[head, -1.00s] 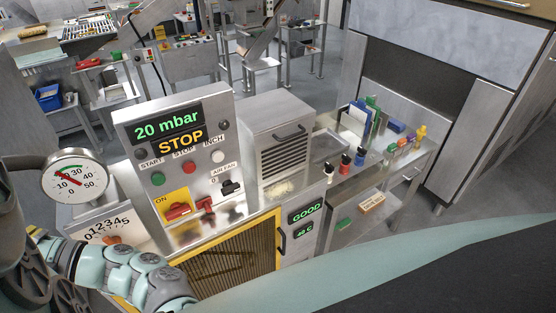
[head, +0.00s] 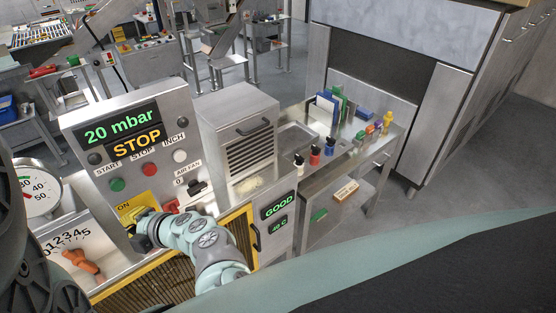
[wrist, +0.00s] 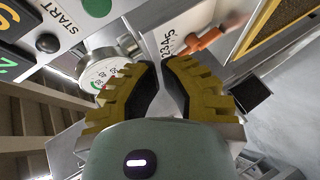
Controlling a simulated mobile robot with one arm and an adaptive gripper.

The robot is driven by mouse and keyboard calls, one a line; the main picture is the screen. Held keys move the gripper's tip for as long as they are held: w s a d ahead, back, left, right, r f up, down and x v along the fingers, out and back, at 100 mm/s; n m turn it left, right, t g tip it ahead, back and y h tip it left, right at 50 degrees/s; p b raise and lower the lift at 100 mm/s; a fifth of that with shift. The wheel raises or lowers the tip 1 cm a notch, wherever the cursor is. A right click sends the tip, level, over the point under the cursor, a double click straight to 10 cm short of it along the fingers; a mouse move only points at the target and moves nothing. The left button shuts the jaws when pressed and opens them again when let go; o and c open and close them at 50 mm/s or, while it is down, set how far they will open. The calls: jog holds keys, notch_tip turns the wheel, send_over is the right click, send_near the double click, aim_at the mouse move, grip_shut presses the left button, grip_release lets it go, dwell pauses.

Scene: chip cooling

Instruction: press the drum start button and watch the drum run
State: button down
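The control panel (head: 75,145) faces me, its display reading "20 mbar" and "STOP". The green START button (head: 117,184) is uncovered at its left, with the red STOP button (head: 149,169) and white INCH button (head: 180,156) to its right. My gripper (head: 136,222) is below START, in front of the yellow ON switch plate, which it partly covers. In the wrist view, the yellow fingers of my gripper (wrist: 160,66) come together with black tips almost meeting, nothing between them. The START button (wrist: 97,7) is cut by the top edge there, apart from the fingers.
A round gauge (head: 37,188) and orange lever (head: 83,263) are left of and below the panel. A red handle (head: 171,206) and black air fan switch (head: 197,188) are close right of my gripper. A yellow-framed grille door and bench with small bottles (head: 315,155) lie right.

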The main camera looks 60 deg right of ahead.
aim_at(118, 185)
jog(key=w, duration=0.3)
jog(key=w+d, duration=0.1)
jog(key=w, duration=0.1)
jog(key=w+d+b, duration=0.1)
jog(key=w, duration=0.2)
jog(key=shift+w+d, duration=0.15)
jog(key=shift+w, duration=0.15)
dwell(0.3)
jog(key=c, duration=1.6)
grip_release()
grip_shut()
jog(key=shift+w, duration=0.1)
